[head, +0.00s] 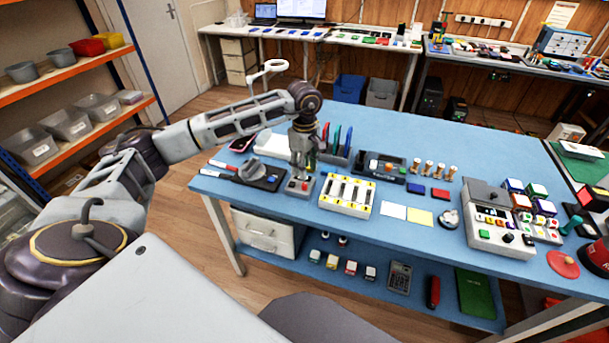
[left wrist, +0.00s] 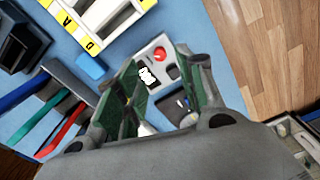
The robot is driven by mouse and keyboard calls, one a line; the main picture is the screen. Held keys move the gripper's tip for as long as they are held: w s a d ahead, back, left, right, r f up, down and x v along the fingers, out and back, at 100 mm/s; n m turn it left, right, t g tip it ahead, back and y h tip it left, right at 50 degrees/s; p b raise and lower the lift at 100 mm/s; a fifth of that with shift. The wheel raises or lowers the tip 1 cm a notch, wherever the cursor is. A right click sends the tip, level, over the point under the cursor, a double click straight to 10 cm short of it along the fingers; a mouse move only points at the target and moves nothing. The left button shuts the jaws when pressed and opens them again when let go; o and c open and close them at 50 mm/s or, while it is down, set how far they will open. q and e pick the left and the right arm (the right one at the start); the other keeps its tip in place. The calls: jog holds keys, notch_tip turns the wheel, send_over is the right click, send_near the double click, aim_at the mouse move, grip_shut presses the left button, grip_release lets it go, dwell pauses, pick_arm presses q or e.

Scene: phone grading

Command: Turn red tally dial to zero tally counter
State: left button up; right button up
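The tally counter (head: 299,188) is a small grey box near the front edge of the blue table in the head view. In the left wrist view the counter's grey top (left wrist: 148,48) shows between the fingers, with the red tally dial (left wrist: 159,53) and a small dark display with white marks (left wrist: 146,77). My left gripper (head: 302,168) points down just above the counter. In the left wrist view the left gripper (left wrist: 158,62) is open, its green-padded fingers apart on either side of the counter. Contact with the dial cannot be told. My right gripper is not in view.
A yellow-and-white slotted tray (head: 347,195) stands right of the counter. A dark mat (head: 270,182) with a grey item lies to its left. A rack with coloured upright pieces (head: 337,157) stands behind. A button console (head: 497,222) is farther right.

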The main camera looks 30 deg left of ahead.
pick_arm(q)
jog(key=shift+r, duration=2.5)
